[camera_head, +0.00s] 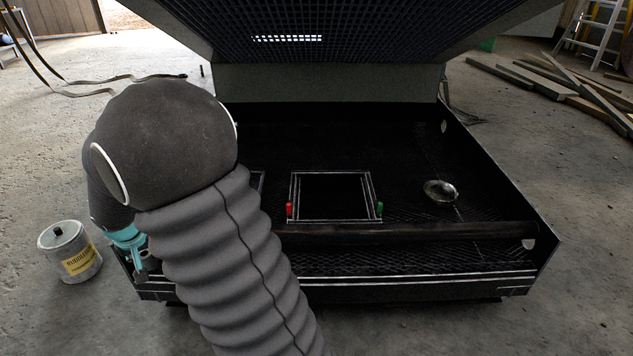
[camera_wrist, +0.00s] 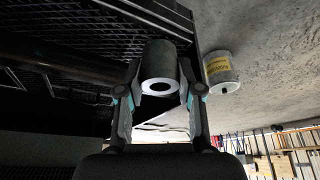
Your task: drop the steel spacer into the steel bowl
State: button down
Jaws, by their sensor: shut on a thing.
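The steel spacer (camera_wrist: 161,67) is a short grey tube with a round hole, seen in the wrist view between the two fingers. My gripper (camera_wrist: 160,93) is shut on it, one finger on each side. In the head view my gripper (camera_head: 141,268) shows only in part at the left front corner of the black enclosure, below my arm. The steel bowl (camera_head: 440,191) is a small shiny round dish inside the enclosure at the right. My gripper is far to the left of the bowl.
The black enclosure (camera_head: 420,282) has a raised lid (camera_head: 330,82) and a bar (camera_head: 420,231) across its front part. A white-outlined square with a red peg (camera_head: 289,209) and a green peg (camera_head: 379,208) lies mid-floor. A paint can (camera_head: 70,252) stands left outside.

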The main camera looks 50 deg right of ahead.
aim_at(444, 199)
jog(key=k, duration=1.45)
jog(key=z, duration=2)
jog(key=i, duration=1.5)
